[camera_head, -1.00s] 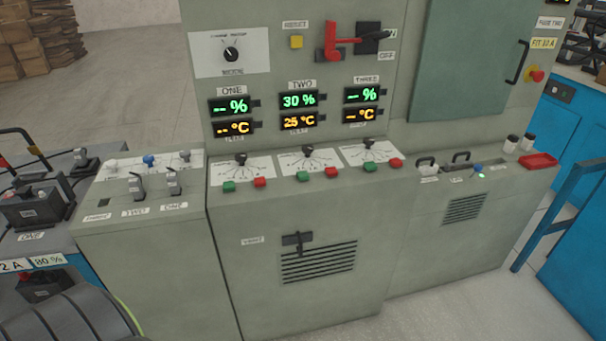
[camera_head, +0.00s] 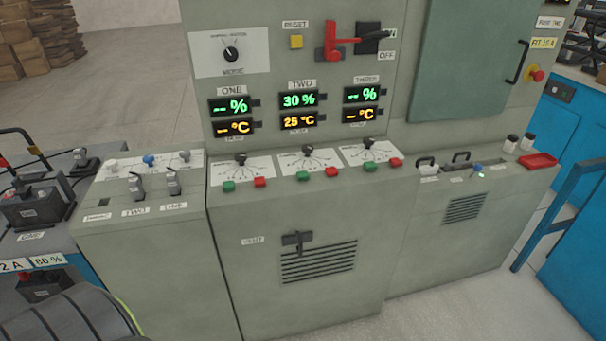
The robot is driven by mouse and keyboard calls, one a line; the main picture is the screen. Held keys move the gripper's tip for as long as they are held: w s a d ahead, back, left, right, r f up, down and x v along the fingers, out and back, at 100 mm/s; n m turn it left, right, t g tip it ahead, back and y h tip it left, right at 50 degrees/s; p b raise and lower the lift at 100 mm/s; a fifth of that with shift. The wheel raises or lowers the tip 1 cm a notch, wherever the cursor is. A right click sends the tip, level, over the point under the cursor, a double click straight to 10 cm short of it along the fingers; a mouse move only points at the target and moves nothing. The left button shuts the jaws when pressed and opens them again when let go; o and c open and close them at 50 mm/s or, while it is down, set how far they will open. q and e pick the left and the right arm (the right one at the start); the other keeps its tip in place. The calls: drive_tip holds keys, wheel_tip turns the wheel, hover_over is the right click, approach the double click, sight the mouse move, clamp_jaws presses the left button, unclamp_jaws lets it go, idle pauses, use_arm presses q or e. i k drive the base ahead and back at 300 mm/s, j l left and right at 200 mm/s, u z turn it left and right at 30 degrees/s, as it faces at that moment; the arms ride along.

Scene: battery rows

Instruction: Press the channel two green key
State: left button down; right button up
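The channel two green key (camera_head: 303,176) sits on the sloping desk of the grey cabinet, below the middle dial (camera_head: 307,149). A red key (camera_head: 331,172) is just to its right. Above them the channel two display (camera_head: 299,100) reads 30 % in green and 25 °C in orange. Channel one has its own green key (camera_head: 229,186) and red key (camera_head: 260,182) to the left. Channel three has a green key (camera_head: 369,167) and red key (camera_head: 396,162) to the right. Neither of my grippers shows in the view.
A vent lever (camera_head: 297,239) juts from the cabinet front. A red switch handle (camera_head: 343,41) stands out from the upper panel. A red tray (camera_head: 538,161) lies at the desk's right end. Blue frame (camera_head: 560,215) stands right; floor in front is partly clear.

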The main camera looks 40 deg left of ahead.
sight(302, 175)
drive_tip(key=i+u, duration=0.15)
drive_tip(key=u, duration=0.25)
drive_tip(key=i+l+u, duration=0.15)
drive_tip(key=u, duration=0.3)
drive_tip(key=i+l+u, duration=0.1)
drive_tip(key=i+l, duration=0.35)
drive_tip(key=l, duration=0.2)
drive_tip(key=i+l+u, duration=0.25)
drive_tip(key=i+l, duration=0.2)
drive_tip(key=l, duration=0.25)
